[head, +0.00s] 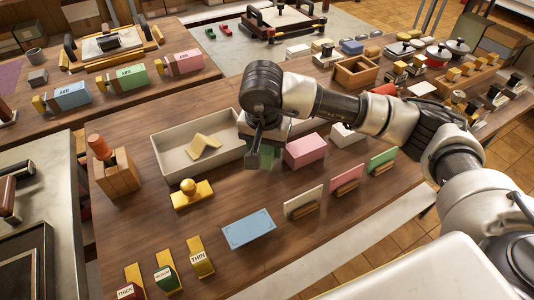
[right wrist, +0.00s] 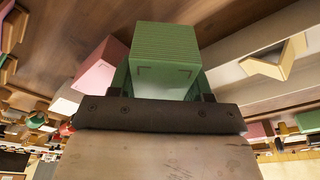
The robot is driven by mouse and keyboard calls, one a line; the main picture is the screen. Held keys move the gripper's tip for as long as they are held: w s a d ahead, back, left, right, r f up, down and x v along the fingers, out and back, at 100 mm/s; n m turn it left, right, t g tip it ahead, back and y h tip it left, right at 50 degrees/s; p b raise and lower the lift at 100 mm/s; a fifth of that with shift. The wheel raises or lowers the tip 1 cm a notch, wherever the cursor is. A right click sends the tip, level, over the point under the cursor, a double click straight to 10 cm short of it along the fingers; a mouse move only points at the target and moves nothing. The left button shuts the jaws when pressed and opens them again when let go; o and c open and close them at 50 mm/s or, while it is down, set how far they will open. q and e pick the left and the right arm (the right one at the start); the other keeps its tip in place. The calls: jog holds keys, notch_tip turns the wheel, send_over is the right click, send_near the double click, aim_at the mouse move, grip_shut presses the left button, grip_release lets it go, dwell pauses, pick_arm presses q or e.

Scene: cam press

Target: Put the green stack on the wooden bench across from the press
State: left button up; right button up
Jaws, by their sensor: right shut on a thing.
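The green stack (right wrist: 165,50) is a ribbed-sided block between the two fingers of my right gripper in the right wrist view. My right gripper (head: 255,160) is shut on it. In the head view the gripper hangs over the brown wooden bench (head: 330,235), between the grey tray and the pink stack. There the arm hides most of the green stack, and I cannot tell whether it touches the bench. A press-like device with black handles (head: 284,20) stands on a grey surface at the back. My left gripper is not in view.
The grey tray (head: 170,165) holds a yellow bent piece (head: 203,147). A pink stack (head: 306,150) and a white stack (head: 346,134) stand to the right. The bench's front right is clear.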

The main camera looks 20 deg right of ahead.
jog(key=shift+f, duration=2.1)
jog(key=o, duration=0.7)
jog(key=shift+r, duration=0.1)
jog(key=r, duration=0.4)
jog(key=s+r, duration=0.1)
jog(key=r, duration=0.3)
jog(key=a+r, duration=0.1)
jog(key=r, duration=0.3)
jog(key=shift+s+b, duration=0.3)
jog(key=shift+b, duration=0.05)
